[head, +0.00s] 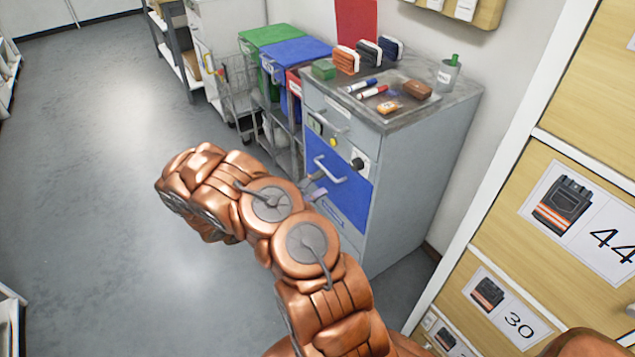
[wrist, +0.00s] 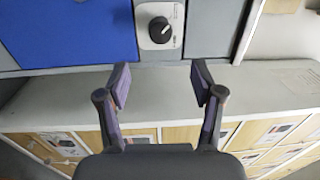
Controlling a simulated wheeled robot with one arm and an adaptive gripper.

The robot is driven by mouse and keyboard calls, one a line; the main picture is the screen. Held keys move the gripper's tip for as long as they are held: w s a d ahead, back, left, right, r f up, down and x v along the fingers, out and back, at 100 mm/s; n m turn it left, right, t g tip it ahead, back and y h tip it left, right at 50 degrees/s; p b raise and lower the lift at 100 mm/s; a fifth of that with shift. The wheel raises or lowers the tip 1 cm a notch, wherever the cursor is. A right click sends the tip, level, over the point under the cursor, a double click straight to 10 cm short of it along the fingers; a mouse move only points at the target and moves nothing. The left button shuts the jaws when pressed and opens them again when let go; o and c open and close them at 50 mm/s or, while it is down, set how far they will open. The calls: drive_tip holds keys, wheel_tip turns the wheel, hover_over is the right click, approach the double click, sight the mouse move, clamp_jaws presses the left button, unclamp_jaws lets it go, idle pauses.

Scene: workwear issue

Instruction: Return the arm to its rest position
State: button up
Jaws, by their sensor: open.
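My copper-coloured arm reaches up from the bottom of the head view and bends to the left in front of a grey cabinet (head: 415,165). My gripper shows in the wrist view (wrist: 160,88) with its two fingers apart and nothing between them. In the head view the gripper is mostly hidden behind the arm. In the wrist view the fingers point towards the cabinet front, near a black knob (wrist: 160,30) on a white plate and a blue drawer front (wrist: 70,30). The knob also shows in the head view (head: 358,163).
The cabinet top holds a tray (head: 425,103) with markers and small items, a grey cup (head: 448,75) and several coloured packs. Green, blue and red bins (head: 290,50) and a wire cart (head: 236,95) stand behind. Labelled wooden drawers (head: 560,150) are at right. The floor at left is clear.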

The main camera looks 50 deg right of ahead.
drive_tip(key=shift+r, duration=0.1)
drive_tip(key=s+a+r+m+g+y+p, duration=0.1)
drive_tip(key=s+a+r+m+g+y, duration=0.2)
drive_tip(key=s+r+m, duration=0.45)
drive_tip(key=s+a+r+m+g+y+p, duration=0.15)
drive_tip(key=s+a+r+m+y, duration=0.3)
drive_tip(key=r+m, duration=0.6)
drive_tip(key=s+a+r+m+t+y+p, duration=0.1)
drive_tip(key=s+a+r+m+t+y, duration=0.1)
drive_tip(key=a+m, duration=0.3)
drive_tip(key=s+a+r+m+t+y+p, duration=0.2)
drive_tip(key=s+a+m+y, duration=0.3)
drive_tip(key=a, duration=0.9)
drive_tip(key=s+a+r+m+t+y+p, duration=0.1)
drive_tip(key=s+a+r+m+t+y, duration=0.2)
drive_tip(key=a, duration=0.7)
drive_tip(key=shift+s+a+r+m+t, duration=0.2)
drive_tip(key=shift+r+m+t, duration=0.25)
drive_tip(key=shift+m, duration=0.55)
